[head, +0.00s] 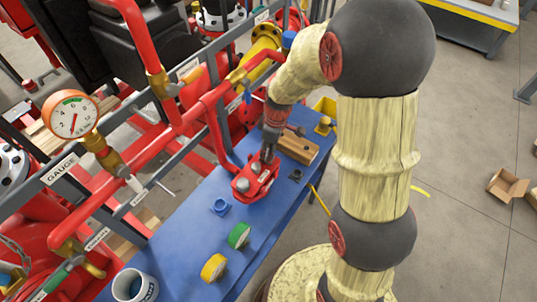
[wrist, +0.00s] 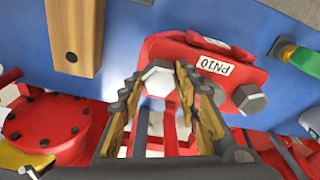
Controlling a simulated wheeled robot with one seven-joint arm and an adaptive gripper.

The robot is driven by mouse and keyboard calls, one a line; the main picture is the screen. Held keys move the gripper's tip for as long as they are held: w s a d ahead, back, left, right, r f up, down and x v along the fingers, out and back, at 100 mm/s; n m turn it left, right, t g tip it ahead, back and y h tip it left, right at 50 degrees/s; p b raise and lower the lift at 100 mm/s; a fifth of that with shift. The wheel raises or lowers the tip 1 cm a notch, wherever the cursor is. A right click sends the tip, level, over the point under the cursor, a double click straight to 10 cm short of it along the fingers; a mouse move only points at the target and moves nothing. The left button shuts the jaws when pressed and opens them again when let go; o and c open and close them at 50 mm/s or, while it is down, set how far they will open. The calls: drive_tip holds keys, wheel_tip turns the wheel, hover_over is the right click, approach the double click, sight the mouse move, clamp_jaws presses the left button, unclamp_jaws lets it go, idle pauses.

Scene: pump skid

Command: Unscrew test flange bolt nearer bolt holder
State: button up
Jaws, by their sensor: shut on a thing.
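The red test flange (head: 252,184) lies on the blue bench, and its PN10 label shows in the wrist view (wrist: 214,67). My gripper (head: 267,158) points down at the flange's end nearer the wooden bolt holder (head: 299,148). In the wrist view its fingers (wrist: 160,85) are shut on the hex head of the nearer bolt (wrist: 157,79), which sits at the flange. The other bolt (wrist: 249,98) stands free at the far end of the flange, also seen in the head view (head: 242,185). The bolt holder (wrist: 75,30) shows an empty hole. The bolt's shank is hidden.
Red pipes and a grey rail with a gauge (head: 71,116) run along the bench's left side.

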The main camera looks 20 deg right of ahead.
drive_tip(key=n+b, duration=0.2)
drive_tip(key=n, duration=0.2)
drive_tip(key=shift+f+n, duration=0.15)
drive_tip(key=shift+n, duration=0.25)
drive_tip(key=n+g+b, duration=0.1)
drive_tip(key=n, duration=0.3)
drive_tip(key=o, duration=1.3)
drive_tip(key=shift+c, duration=0.2)
drive_tip(key=shift+r, duration=0.2)
wheel_tip(320, 180, up, 12)
drive_tip(key=d, duration=0.1)
drive_tip(key=shift+d, duration=0.2)
